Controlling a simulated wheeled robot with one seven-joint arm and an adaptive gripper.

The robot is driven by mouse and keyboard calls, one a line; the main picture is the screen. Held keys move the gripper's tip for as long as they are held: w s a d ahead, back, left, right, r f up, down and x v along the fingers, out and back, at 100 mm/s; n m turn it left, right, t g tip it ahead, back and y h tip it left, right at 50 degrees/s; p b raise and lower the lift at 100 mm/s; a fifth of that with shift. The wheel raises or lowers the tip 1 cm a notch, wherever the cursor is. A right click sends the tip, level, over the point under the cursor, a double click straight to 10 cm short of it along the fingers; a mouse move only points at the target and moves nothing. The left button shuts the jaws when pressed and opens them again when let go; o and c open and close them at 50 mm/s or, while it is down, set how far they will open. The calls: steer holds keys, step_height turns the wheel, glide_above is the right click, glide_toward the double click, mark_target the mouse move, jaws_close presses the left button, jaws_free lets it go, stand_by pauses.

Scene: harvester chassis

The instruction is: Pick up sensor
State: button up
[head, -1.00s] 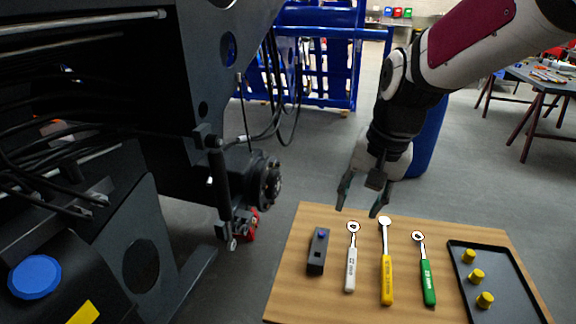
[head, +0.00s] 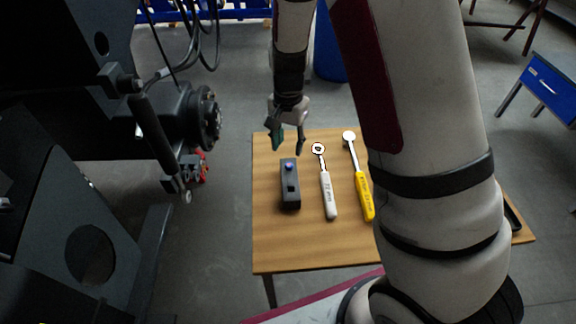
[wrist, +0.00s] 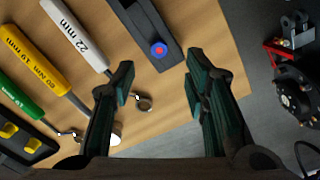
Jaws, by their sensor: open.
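The sensor is most likely the dark, oblong box (head: 290,190) with a blue button near its far end, lying at the left of the wooden table. My gripper (head: 289,149) is open and empty, pointing down near the box's far end. In the wrist view my fingers (wrist: 160,78) are spread apart, with the button end just beyond and between the tips. No contact shows.
A white wrench (head: 328,190) lies right of the box, then a yellow one (head: 361,185). The wrist view also shows a green-handled tool (wrist: 20,102) and a black tray (wrist: 20,160) with yellow caps. The dark chassis machine (head: 60,150) stands left of the table (head: 310,250).

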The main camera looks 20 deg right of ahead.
mark_target(289, 164)
steer(key=shift+d+f, duration=0.1)
steer(key=shift+f, duration=3.7)
jaws_close()
